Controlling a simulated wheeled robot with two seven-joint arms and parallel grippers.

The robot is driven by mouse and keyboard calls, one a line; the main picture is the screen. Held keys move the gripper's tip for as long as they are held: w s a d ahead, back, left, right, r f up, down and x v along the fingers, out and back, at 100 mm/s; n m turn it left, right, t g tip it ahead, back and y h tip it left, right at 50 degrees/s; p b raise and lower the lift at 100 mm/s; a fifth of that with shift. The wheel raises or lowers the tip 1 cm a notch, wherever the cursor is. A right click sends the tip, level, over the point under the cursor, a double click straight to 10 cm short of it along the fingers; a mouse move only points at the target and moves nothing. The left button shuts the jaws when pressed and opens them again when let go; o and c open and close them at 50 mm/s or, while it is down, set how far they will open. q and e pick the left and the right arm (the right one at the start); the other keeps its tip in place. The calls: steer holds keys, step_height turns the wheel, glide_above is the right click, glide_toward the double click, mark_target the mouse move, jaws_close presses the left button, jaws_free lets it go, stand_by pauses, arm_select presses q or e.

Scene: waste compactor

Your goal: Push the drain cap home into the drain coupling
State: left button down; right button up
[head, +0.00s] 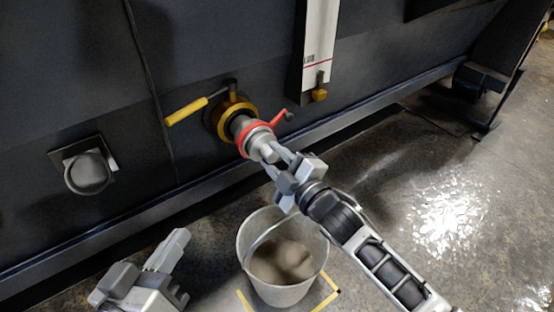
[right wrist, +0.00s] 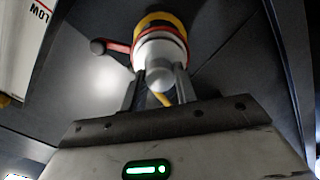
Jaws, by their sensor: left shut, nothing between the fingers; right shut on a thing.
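The drain coupling sticks out of the dark machine wall, with a yellow ring (head: 238,112) around a grey neck and a red ring (head: 256,138) at its outer end. The grey drain cap (head: 263,149) is at the coupling's mouth, in line with it; I cannot tell how deep it sits. My right gripper (head: 279,167) is shut on the cap. In the right wrist view the pale cap (right wrist: 160,73) is between the two fingers, with the red and yellow rings beyond. My left gripper (head: 180,241) is shut and empty, low at the left, away from the coupling.
A yellow lever handle (head: 186,111) is left of the coupling, and a red lever (head: 281,117) is at its right. A metal bucket (head: 281,292) stands on the floor below. A white gauge panel (head: 319,40) hangs above right. A round fitting (head: 88,172) is on the wall at left.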

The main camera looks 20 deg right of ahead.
steer(key=shift+w+a, duration=0.25)
steer(key=shift+w, duration=0.35)
steer(key=shift+r, duration=0.1)
steer(key=shift+c, duration=0.5)
steer(key=o, duration=1.4)
steer(key=shift+o, duration=0.2)
steer(key=shift+p+v, duration=0.8)
steer(key=shift+v, duration=0.8)
steer(key=shift+p+v, duration=0.65)
steer(key=shift+v, duration=1.2)
